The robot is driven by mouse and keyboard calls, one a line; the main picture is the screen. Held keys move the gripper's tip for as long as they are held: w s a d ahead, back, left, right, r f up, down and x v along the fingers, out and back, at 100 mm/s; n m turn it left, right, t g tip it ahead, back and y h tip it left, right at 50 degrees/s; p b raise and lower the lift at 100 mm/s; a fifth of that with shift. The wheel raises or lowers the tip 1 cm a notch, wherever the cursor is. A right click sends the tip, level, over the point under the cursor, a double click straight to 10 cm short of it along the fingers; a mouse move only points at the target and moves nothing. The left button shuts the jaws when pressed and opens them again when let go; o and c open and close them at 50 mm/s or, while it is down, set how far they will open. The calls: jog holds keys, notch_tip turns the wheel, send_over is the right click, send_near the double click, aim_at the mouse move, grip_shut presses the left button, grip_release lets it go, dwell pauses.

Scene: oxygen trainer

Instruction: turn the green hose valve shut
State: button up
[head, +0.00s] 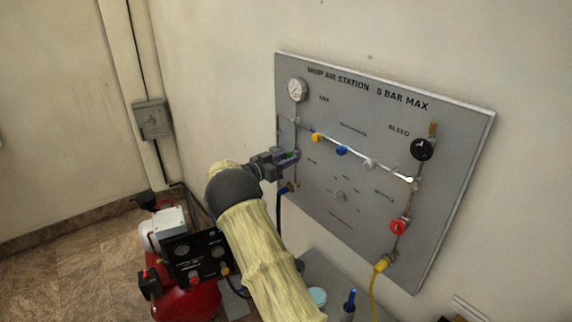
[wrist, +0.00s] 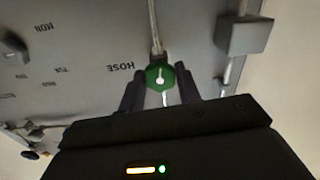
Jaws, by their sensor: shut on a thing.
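The green hose valve (wrist: 160,77) is a round green knob with a white pointer mark, on a vertical pipe beside the word HOSE in the wrist view. The pointer lies along the pipe's line in that view. My gripper (wrist: 160,90) has a dark finger on each side of the knob and is shut on it. In the head view my gripper (head: 287,158) reaches the left side of the grey panel (head: 330,215), where a bit of green shows between the fingers. The rest of the valve is hidden there.
The panel also bears a gauge (head: 297,90), a yellow knob (head: 317,137), a blue knob (head: 342,150), a black knob (head: 422,149) and a red knob (head: 398,227). A red compressor (head: 190,300) stands on the floor at lower left. A yellow hose (head: 374,285) hangs below the panel.

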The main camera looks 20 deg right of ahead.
jog(key=shift+f+m+b, duration=0.15)
jog(key=shift+m+b, duration=7.9)
jog(key=shift+m, duration=0.5)
jog(key=shift+f+m+b, duration=0.1)
jog(key=shift+m+b, duration=7.95)
jog(key=shift+m, duration=0.5)
jog(key=o, duration=1)
jog(key=shift+r, duration=0.15)
jog(key=shift+c, duration=0.2)
